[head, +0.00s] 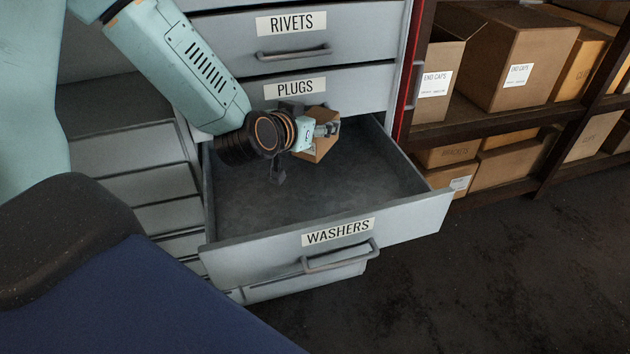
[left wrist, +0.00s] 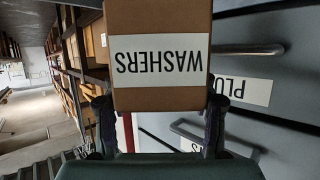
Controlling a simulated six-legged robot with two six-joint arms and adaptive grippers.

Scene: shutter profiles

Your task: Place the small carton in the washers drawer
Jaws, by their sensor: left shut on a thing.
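The small carton (head: 322,147) is brown cardboard, and in the head view it is partly hidden behind my left gripper (head: 322,130). In the left wrist view the carton (left wrist: 160,88) shows a white label reading WASHERS, upside down, between the two fingers of my left gripper (left wrist: 160,128). The gripper is shut on it. In the head view the carton appears over the back part of the washers drawer (head: 325,262), which is pulled open and looks empty. I cannot tell the carton's exact height above the drawer floor. My right gripper is not in view.
The shut plugs drawer (head: 350,88) and rivets drawer (head: 365,30) are above the open one. Brown shelves with cartons (head: 520,60) stand at the right, past a red cabinet edge (head: 405,75). The drawer's middle and front are clear.

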